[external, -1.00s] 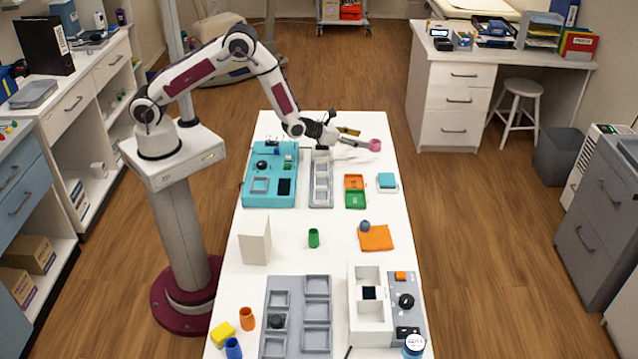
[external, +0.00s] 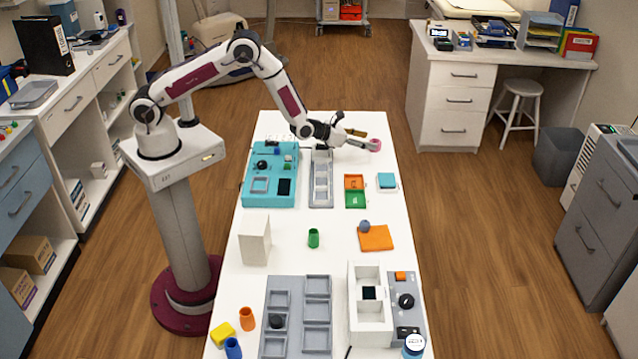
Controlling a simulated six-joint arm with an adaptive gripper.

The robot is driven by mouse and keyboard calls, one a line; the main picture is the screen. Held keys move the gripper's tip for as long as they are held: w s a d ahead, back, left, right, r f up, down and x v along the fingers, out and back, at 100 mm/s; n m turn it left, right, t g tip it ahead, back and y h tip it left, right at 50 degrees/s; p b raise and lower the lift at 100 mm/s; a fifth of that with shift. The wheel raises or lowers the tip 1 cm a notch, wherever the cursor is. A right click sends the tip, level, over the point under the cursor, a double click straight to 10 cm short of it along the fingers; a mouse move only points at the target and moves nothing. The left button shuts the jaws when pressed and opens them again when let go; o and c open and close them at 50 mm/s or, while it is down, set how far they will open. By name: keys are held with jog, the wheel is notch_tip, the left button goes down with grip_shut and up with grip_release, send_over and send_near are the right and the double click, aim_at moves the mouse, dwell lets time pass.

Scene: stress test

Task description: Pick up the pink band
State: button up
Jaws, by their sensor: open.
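The pink band (external: 376,145) is a small pink ring-like thing at the far right end of the white table. My gripper (external: 371,140) is open and reaches out level to the right, low over the far end of the table. Its fingertips are at the pink band, and one finger overlaps it in the picture. I cannot tell whether the finger is inside the band, touching it or only in front of it. Part of the band is hidden by the finger.
A grey tray (external: 312,193) and a teal panel (external: 247,188) lie left of and nearer than my gripper. Orange and green bins (external: 355,198) and a teal-topped box (external: 387,181) stand in front. The table's far edge is close behind.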

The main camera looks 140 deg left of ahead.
aim_at(378, 142)
jog(key=shift+w+x, duration=0.2)
jog(key=shift+x, duration=1.95)
jog(key=shift+w, duration=0.1)
jog(key=c, duration=1.2)
